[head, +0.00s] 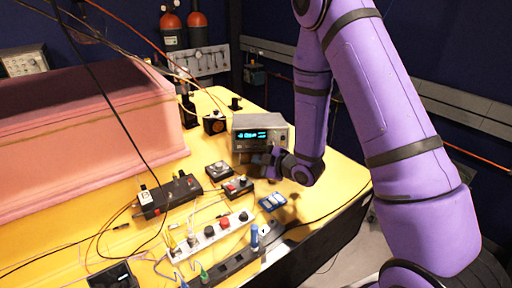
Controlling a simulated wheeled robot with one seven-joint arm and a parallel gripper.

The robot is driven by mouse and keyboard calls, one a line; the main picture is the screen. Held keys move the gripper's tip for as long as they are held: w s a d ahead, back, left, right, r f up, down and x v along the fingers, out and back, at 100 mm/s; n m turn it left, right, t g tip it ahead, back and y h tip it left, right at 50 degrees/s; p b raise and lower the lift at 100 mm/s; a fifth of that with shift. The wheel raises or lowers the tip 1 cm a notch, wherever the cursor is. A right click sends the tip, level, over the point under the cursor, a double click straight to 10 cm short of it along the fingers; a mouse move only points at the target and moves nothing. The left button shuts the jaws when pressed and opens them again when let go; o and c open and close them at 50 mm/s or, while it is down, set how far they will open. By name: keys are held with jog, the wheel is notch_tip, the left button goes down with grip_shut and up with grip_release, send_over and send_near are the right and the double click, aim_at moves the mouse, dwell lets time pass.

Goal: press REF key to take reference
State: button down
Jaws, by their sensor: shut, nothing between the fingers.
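A grey bench instrument (260,122) with a lit cyan display stands near the right side of the yellow table. My gripper (258,161) is dark, shut and empty, right at the lower front of this instrument. It covers much of the panel below the display. The REF key cannot be made out; the keys are too small or hidden behind my gripper. I cannot tell whether the fingertips touch the panel.
The yellow table (110,205) carries a large pink foam enclosure (85,150) at left. Small control boxes (238,187), a white strip with knobs (205,235) and a black box (170,195) stand in front of the instrument. Loose cables cross the left side. Red-topped cylinders (170,22) stand behind.

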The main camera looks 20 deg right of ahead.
send_near(249, 146)
jog(key=shift+s+a+x, duration=0.1)
jog(key=shift+a+x, duration=0.05)
jog(key=shift+x, duration=0.75)
jog(key=shift+s+a+x, duration=0.15)
jog(key=shift+x, duration=0.7)
jog(key=shift+s+a+x, duration=0.1)
jog(key=shift+a+x, duration=0.1)
jog(key=shift+x, duration=0.7)
jog(key=shift+w+f, duration=0.1)
jog(key=shift+f, duration=0.05)
jog(key=shift+w+d, duration=0.1)
jog(key=shift+w, duration=0.2)
jog(key=shift+w+d+f, duration=0.1)
jog(key=shift+w+d, duration=0.05)
jog(key=shift+w, duration=0.2)
dwell(0.9)
jog(key=shift+s, duration=0.1)
jog(key=shift+s, duration=0.55)
jog(key=shift+s, duration=0.1)
jog(key=shift+s+a+r, duration=0.2)
jog(key=shift+s+a, duration=0.05)
jog(key=shift+s, duration=0.55)
jog(key=shift+s+a+r, duration=0.15)
jog(key=shift+s+a, duration=0.1)
jog(key=shift+s, duration=0.55)
jog(key=shift+s+a+r, duration=0.2)
jog(key=shift+s+a, duration=0.05)
jog(key=shift+s, duration=0.5)
